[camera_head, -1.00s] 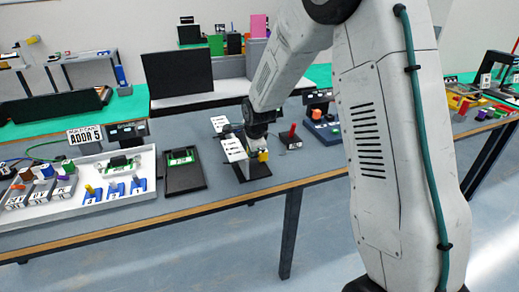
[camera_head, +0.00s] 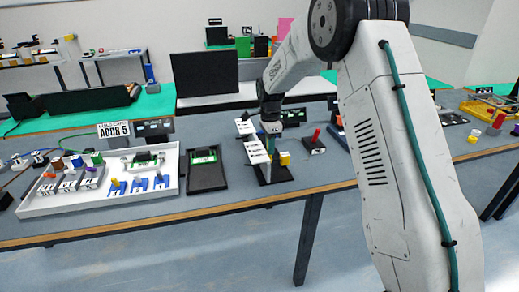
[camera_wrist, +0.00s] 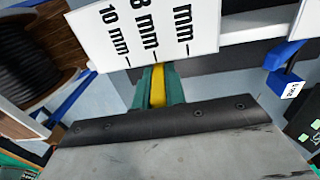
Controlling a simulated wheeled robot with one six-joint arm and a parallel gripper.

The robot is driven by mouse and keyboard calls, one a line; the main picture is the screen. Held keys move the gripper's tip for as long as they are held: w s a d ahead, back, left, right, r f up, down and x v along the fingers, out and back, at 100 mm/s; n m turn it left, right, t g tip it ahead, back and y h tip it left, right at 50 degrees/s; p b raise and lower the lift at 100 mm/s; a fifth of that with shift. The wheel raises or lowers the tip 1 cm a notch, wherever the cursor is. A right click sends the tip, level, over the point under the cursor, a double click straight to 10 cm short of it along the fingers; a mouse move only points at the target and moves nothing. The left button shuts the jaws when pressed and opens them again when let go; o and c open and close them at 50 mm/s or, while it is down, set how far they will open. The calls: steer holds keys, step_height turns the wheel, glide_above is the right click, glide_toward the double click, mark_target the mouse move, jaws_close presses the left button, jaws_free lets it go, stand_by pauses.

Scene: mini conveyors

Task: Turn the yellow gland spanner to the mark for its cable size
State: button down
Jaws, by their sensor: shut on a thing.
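My gripper shows in the wrist view (camera_wrist: 157,92), its green fingers shut on the yellow gland spanner (camera_wrist: 158,84), of which only a narrow strip shows between them. Just beyond is a white size card (camera_wrist: 150,22) reading 10 mm, 8 mm and a third, cut-off mm mark. The yellow strip lies roughly in line with the 8 mm tick. In the head view my gripper (camera_head: 271,143) points down at the stand beside the white plates (camera_head: 256,151). A yellow block (camera_head: 285,158) shows just right of the fingers; whether it is part of the spanner I cannot tell.
A black cable spool (camera_wrist: 35,60) stands left in the wrist view; a blue labelled block (camera_wrist: 285,82) is at right. In the head view, a black tray with a green board (camera_head: 206,172) and a white parts tray (camera_head: 95,200) lie left. A red-handled box (camera_head: 313,145) stands right.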

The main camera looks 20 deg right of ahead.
steer(key=shift+w, duration=0.1)
stand_by(0.4)
steer(key=c, duration=1.4)
jaws_free()
steer(key=shift+c, duration=0.2)
steer(key=shift+r, duration=0.1)
steer(key=r, duration=0.7)
steer(key=shift+w+r, duration=0.3)
steer(key=shift+w, duration=0.05)
steer(key=shift+s, duration=0.1)
